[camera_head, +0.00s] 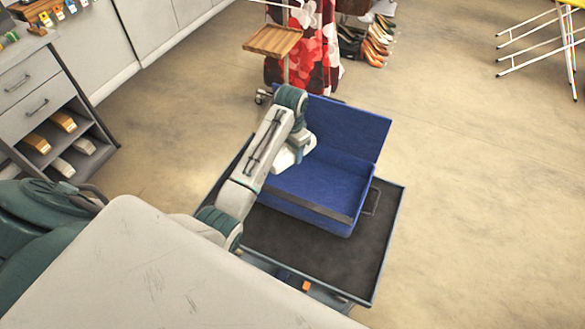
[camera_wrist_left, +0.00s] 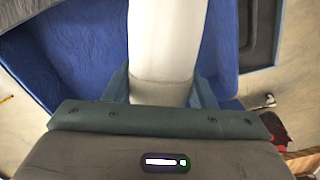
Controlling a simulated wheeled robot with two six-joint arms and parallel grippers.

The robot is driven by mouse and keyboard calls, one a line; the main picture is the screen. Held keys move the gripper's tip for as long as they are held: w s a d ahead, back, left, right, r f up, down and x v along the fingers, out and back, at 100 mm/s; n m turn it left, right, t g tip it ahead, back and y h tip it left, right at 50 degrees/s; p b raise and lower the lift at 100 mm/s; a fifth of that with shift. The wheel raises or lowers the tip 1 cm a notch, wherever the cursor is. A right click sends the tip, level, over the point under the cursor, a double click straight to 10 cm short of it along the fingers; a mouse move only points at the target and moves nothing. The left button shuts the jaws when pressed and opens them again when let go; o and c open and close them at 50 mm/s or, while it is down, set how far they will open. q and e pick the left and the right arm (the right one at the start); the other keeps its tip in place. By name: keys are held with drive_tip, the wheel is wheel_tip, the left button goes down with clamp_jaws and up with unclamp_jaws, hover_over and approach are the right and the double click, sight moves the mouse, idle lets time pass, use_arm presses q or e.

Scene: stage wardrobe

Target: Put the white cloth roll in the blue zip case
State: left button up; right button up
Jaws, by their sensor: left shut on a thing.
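The blue zip case (camera_head: 318,188) lies open on a dark-topped cart, its lid raised at the back right. It also fills much of the left wrist view (camera_wrist_left: 85,50). My left gripper (camera_wrist_left: 162,88) is shut on the white cloth roll (camera_wrist_left: 164,45), with a finger on each side of it. In the head view my left arm reaches over the left part of the case. The roll's far end is cut off in the wrist view, and I cannot tell whether it touches the case floor. My right gripper is not in view.
The cart top (camera_head: 330,254) has a raised rim and bare room in front of the case. A grey drawer unit (camera_head: 45,105) with shoes stands at the left. A clothes rack with a wooden shelf (camera_head: 272,40) stands behind the case.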

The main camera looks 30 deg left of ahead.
use_arm(q)
drive_tip(key=p, duration=0.2)
hover_over(293, 177)
drive_tip(key=f, duration=1)
drive_tip(key=shift+s+f, duration=0.1)
drive_tip(key=shift+s, duration=0.2)
drive_tip(key=shift+w+a+f+p, duration=0.1)
drive_tip(key=shift+w+f+p, duration=0.15)
drive_tip(key=shift+f, duration=0.45)
drive_tip(key=o, duration=0.6)
drive_tip(key=shift+f, duration=0.15)
drive_tip(key=o, duration=0.4)
wheel_tip(293, 177, up, 12)
drive_tip(key=shift+r+b, duration=0.2)
drive_tip(key=shift+b, duration=0.7)
